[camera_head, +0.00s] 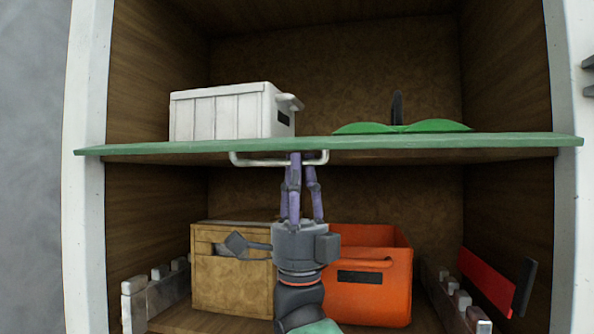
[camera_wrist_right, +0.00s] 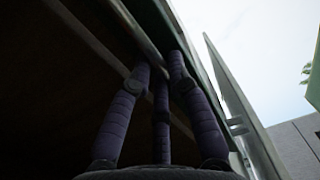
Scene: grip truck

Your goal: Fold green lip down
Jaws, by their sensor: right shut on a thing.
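The green lip (camera_head: 420,142) is the front edge of the upper shelf in the head view, running level across the truck box. A pale metal handle (camera_head: 258,162) hangs under its middle. My right gripper (camera_head: 301,158) comes up from below, with purple fingers shut on the handle. In the right wrist view the fingers (camera_wrist_right: 158,72) reach up to the bar beneath the green edge (camera_wrist_right: 195,65). The exact contact of the fingertips is hard to see. My left gripper is not in view.
A white crate (camera_head: 215,116) and a green flat item (camera_head: 400,128) sit on the upper shelf. Below are a brown box (camera_head: 232,285), an orange bin (camera_head: 370,300) and a red object (camera_head: 487,282) at the right. White posts (camera_head: 85,190) frame both sides.

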